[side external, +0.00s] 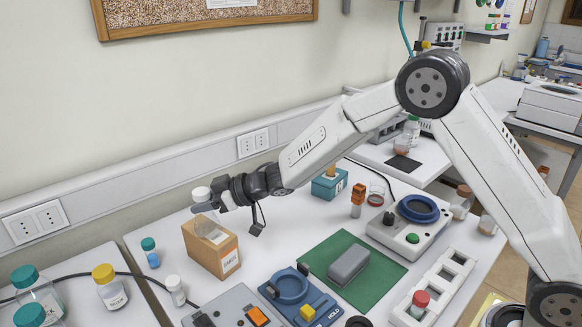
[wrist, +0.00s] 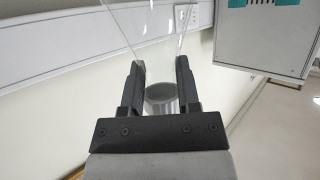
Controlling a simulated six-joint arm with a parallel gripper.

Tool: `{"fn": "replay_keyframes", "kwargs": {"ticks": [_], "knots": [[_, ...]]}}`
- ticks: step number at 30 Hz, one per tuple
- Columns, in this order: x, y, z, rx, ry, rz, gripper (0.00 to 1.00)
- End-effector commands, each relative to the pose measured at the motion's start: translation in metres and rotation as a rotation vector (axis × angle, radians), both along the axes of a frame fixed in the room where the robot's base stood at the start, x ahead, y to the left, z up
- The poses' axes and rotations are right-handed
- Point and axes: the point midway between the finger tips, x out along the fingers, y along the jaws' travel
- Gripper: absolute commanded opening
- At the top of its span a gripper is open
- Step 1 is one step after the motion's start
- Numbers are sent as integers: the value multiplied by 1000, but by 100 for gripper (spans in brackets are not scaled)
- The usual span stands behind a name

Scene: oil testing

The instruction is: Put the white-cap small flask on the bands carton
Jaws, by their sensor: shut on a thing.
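The white-cap small flask is clear glass with a white cap (side external: 201,194). In the side view it is upright, with its cap above my gripper (side external: 210,204) and its glass body (side external: 207,229) below, at the top of the bands carton (side external: 203,252). I cannot tell whether its base touches the carton. My gripper is shut on the flask. In the wrist view, clear glass (wrist: 155,22) spreads beyond my gripper's fingers (wrist: 160,68). The carton is a brown box with a white label, standing on the white table. The fingers partly hide the flask.
A blue-capped vial (side external: 150,252) and a white-capped bottle (side external: 175,290) stand left of the carton. A teal box (side external: 328,185) stands to its right at the back. A green mat (side external: 372,290) and a blue-grey device (side external: 292,287) lie to the front right.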

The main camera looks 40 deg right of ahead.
Motion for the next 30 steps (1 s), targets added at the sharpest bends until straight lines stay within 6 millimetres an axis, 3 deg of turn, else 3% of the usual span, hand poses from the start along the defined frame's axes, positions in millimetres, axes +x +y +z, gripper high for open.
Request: {"fn": "replay_keyframes", "kwargs": {"ticks": [12, 13, 16, 30], "knots": [[0, 0, -4, 1, 1, 0, 0], [0, 0, -4, 1, 1, 0, 47], [0, 0, -4, 1, 1, 0, 77], [-1, -1, 0, 0, 0, -1, 77]]}}
